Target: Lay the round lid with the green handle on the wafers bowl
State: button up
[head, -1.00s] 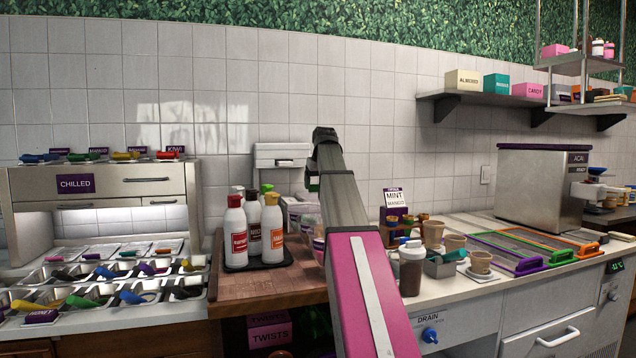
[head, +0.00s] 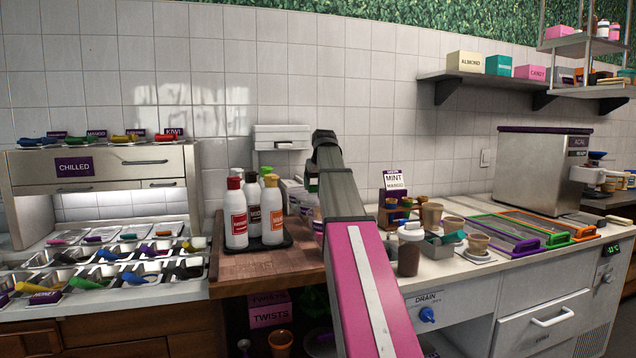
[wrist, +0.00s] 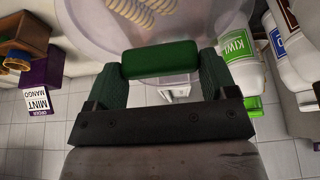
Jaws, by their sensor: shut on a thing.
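In the wrist view, my gripper (wrist: 161,66) is shut on the green handle (wrist: 160,59) of the round lid. The lid (wrist: 95,30) is clear and see-through and fills the top middle of that view. Pale ridged wafers (wrist: 138,10) show through or just past the lid. I cannot tell whether the lid touches the bowl.
Sauce bottles (head: 252,210) stand on a dark tray left of my arm, on the wooden board (head: 262,268); bottles (wrist: 238,55) also show close by at right in the wrist view. Right of my arm stand a mint and mango sign (head: 394,181), cups (head: 431,215) and a brown-filled shaker (head: 409,252).

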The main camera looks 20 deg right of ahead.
jog(key=shift+f, duration=0.5)
dwell(0.5)
dwell(0.3)
jog(key=o, duration=0.9)
jog(key=shift+r, duration=0.1)
jog(key=shift+r, duration=3.4)
jog(key=shift+s, duration=0.15)
